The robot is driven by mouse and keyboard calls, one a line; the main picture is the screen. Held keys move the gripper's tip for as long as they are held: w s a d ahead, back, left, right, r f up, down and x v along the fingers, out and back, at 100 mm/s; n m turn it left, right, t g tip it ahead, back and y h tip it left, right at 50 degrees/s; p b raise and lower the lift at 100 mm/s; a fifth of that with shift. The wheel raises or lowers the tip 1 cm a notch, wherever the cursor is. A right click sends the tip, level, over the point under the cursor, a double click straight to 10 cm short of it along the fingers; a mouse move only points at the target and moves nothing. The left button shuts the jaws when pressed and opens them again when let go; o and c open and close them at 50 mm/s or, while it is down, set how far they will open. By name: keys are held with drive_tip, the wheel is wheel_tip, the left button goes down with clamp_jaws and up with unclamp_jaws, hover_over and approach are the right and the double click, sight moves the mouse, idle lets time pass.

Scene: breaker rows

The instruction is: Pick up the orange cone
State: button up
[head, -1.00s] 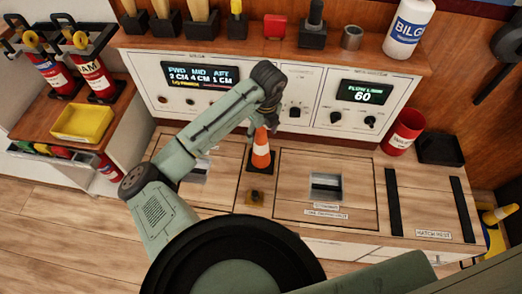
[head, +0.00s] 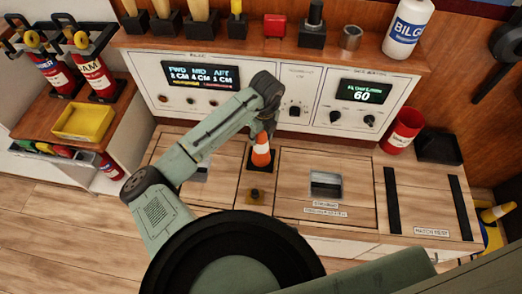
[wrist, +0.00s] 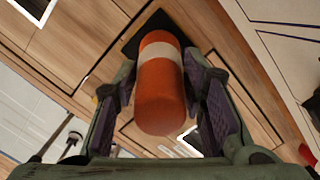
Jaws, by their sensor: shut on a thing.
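The orange cone (head: 261,152) with a white band and a dark square base stands upright on the wooden counter, below the control panel. In the wrist view the cone (wrist: 161,95) rises between the two fingers of my gripper (wrist: 162,100), its rounded top towards the camera. My gripper is shut on the cone from above, one finger at each side. The dark base (wrist: 150,32) shows behind the cone. In the head view my arm hides the cone's tip and most of the gripper.
A control panel (head: 315,100) with knobs and displays stands close behind the cone. Hatches with recessed latches (head: 326,185) lie at both sides. A red cup (head: 402,131) and a black tray (head: 440,148) stand at the right, a yellow tray (head: 84,122) at the left.

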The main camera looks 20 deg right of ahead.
clamp_jaws()
idle(0.5)
